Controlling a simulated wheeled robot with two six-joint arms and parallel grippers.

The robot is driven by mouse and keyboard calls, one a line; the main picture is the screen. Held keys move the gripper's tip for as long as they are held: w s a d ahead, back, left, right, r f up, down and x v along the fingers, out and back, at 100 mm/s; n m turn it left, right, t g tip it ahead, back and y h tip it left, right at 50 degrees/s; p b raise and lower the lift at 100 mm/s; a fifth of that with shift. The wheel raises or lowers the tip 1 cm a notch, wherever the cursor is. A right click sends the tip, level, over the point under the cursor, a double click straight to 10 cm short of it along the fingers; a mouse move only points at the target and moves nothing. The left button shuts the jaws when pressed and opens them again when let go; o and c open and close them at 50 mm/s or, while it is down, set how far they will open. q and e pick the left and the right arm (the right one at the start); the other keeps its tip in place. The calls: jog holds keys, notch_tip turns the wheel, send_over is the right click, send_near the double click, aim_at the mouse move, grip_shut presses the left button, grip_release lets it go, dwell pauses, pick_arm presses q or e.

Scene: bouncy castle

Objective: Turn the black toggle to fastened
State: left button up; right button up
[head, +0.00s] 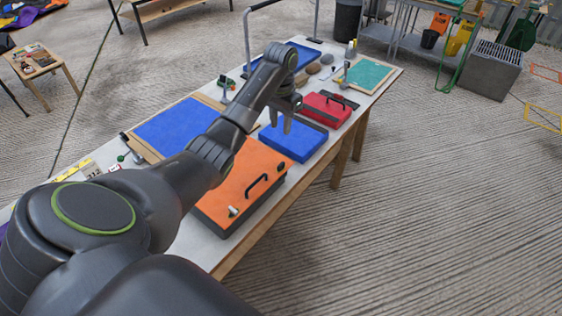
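My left gripper (280,125) hangs above the blue case (292,138) on the table, fingers pointing down. A gap shows between the fingers, with nothing visible in it. Behind and right of it lies a red case (327,111) with small dark fittings (344,101) on top. One of these may be the black toggle, but it is too small to tell, and its setting cannot be read. Nearer, an orange case (250,172) has a black handle (257,185) and a small pale fitting (233,211). My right gripper is not in view.
The long table (232,258) carries a blue mat (178,125), a green board (368,75), a blue tray (300,55) and small tools. A metal frame rises at its far edge. My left arm hides part of the table.

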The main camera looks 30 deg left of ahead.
pick_arm(q)
jog(key=b, duration=0.9)
send_over(281, 164)
notch_tip(281, 164, down, 8)
jog(key=shift+f, duration=0.1)
notch_tip(281, 164, down, 7)
jog(key=shift+r+p, duration=0.1)
jog(key=shift+p, duration=0.6)
jog(key=shift+f, duration=0.8)
jog(key=shift+c, duration=0.3)
grip_shut()
